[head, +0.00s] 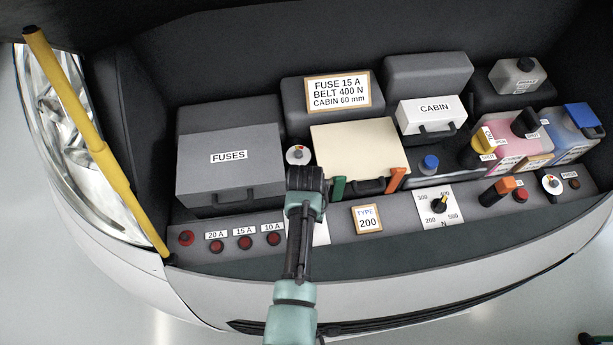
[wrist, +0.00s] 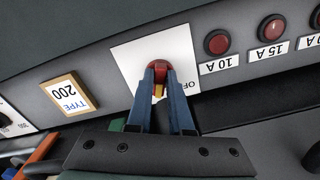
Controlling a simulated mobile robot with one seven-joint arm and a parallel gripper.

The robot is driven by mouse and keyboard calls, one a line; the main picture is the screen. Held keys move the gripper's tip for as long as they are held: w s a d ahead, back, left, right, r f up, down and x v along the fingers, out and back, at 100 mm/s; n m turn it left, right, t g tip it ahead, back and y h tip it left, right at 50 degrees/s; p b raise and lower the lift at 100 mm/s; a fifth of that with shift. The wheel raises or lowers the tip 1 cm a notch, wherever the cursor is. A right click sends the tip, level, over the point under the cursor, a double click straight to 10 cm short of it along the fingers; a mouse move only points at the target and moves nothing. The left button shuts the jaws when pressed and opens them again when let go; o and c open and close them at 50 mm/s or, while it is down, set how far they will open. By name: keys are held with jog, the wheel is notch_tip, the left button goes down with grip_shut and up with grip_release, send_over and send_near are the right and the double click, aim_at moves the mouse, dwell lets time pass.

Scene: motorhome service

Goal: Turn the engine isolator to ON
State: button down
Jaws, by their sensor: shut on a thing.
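The engine isolator is a red knob (wrist: 158,67) with a yellow mark, on a white plate (wrist: 128,62) on the front panel. In the head view my arm covers the knob, and only part of the white plate (head: 322,232) shows.
Red buttons marked 20 A, 15 A (head: 245,243) and 10 A (head: 273,239) lie left of the plate. A TYPE 200 sign (head: 367,218) and a numbered dial (head: 439,205) lie to its right. Behind stand the FUSES box (head: 230,180) and a cream box (head: 355,148).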

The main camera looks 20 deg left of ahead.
jog(key=shift+a+r+m+p, duration=0.15)
jog(key=shift+m+p, duration=0.15)
jog(key=shift+m, duration=2)
jog(key=shift+w, duration=0.1)
jog(key=c, duration=0.8)
grip_release()
notch_tip(320, 180, up, 13)
jog(key=shift+f+b, duration=0.1)
jog(key=shift+b, duration=0.4)
